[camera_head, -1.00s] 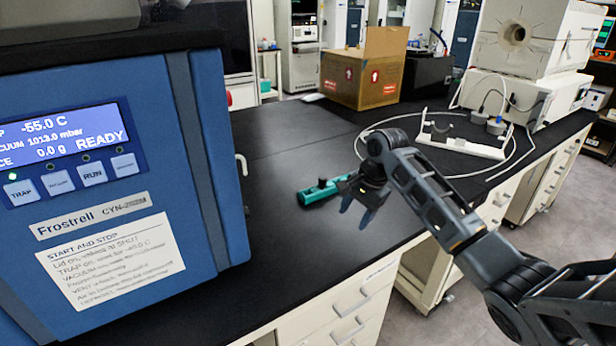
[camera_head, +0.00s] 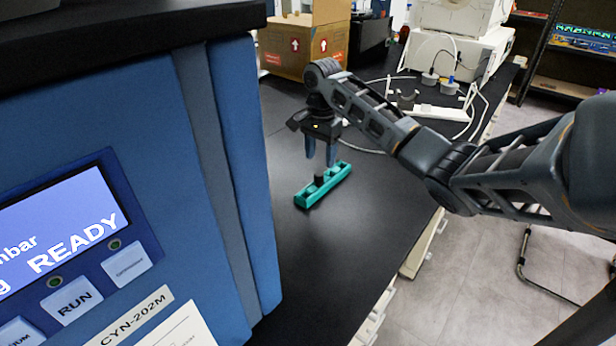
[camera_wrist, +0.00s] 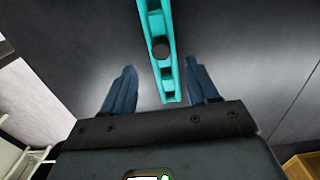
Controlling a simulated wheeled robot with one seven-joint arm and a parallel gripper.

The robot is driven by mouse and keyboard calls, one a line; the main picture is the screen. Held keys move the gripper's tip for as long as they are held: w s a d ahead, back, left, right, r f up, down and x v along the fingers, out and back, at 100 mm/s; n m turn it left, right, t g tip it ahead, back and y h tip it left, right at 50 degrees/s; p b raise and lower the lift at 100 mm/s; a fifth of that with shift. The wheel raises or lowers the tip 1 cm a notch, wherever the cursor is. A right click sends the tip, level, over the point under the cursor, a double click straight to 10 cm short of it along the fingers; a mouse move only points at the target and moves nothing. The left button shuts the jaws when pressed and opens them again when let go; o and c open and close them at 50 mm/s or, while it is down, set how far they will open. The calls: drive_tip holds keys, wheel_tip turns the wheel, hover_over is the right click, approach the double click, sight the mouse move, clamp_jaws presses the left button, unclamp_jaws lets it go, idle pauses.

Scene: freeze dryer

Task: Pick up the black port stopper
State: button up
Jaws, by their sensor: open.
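The black port stopper (camera_head: 319,179) stands upright in a teal slotted holder (camera_head: 335,180) lying on the black bench top. In the wrist view the stopper (camera_wrist: 160,47) shows as a dark round top in the teal holder (camera_wrist: 155,10). My gripper (camera_head: 321,162) is open and empty, pointing down above and just behind the holder in the head view. In the wrist view its two blue fingers (camera_wrist: 161,80) stand apart on either side of the holder's near end, with the stopper beyond the fingertips. Whether the fingertips touch anything cannot be told.
The blue freeze dryer (camera_head: 235,150) fills the left side. A cardboard box (camera_head: 300,45) stands at the back. A white stand (camera_head: 440,112) with looped tubing lies behind my arm. The bench's right edge (camera_head: 400,262) drops to the floor. Bench around the holder is clear.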

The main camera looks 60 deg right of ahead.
sight(319, 174)
drive_tip(key=shift+w+a+f+p, duration=0.1)
drive_tip(key=shift+f+p, duration=0.35)
drive_tip(key=shift+f, duration=3.1)
clamp_jaws()
